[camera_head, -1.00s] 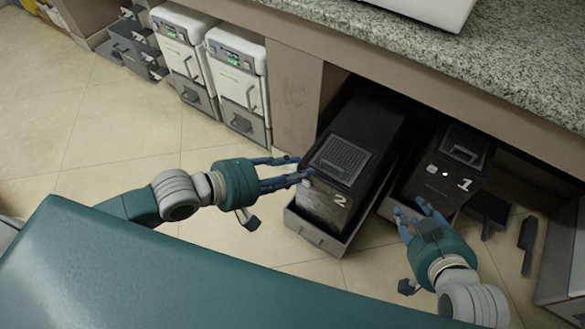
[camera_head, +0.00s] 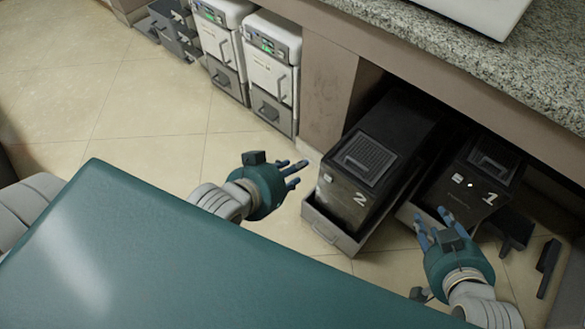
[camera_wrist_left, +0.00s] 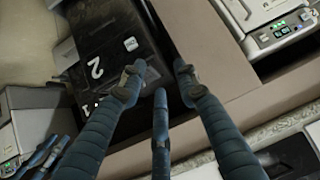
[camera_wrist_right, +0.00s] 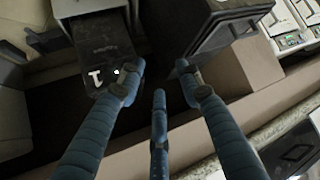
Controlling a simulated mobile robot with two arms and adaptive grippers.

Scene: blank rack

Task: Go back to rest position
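My left gripper (camera_head: 292,175) is in the middle of the head view, above the floor and left of the black box marked 2 (camera_head: 355,180). Its blue fingers are spread and empty in the left wrist view (camera_wrist_left: 160,80). My right gripper (camera_head: 432,225) is at the lower right, in front of the black box marked 1 (camera_head: 455,200). Its fingers are also spread with nothing between them in the right wrist view (camera_wrist_right: 160,80). Both grippers look apart from the boxes.
The granite counter (camera_head: 420,55) runs overhead at the back right, with the boxes beneath it. The box marked 2 sits in a pulled-out grey drawer (camera_head: 328,232). White units (camera_head: 272,65) stand at the upper left. The tiled floor (camera_head: 120,110) at left is clear.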

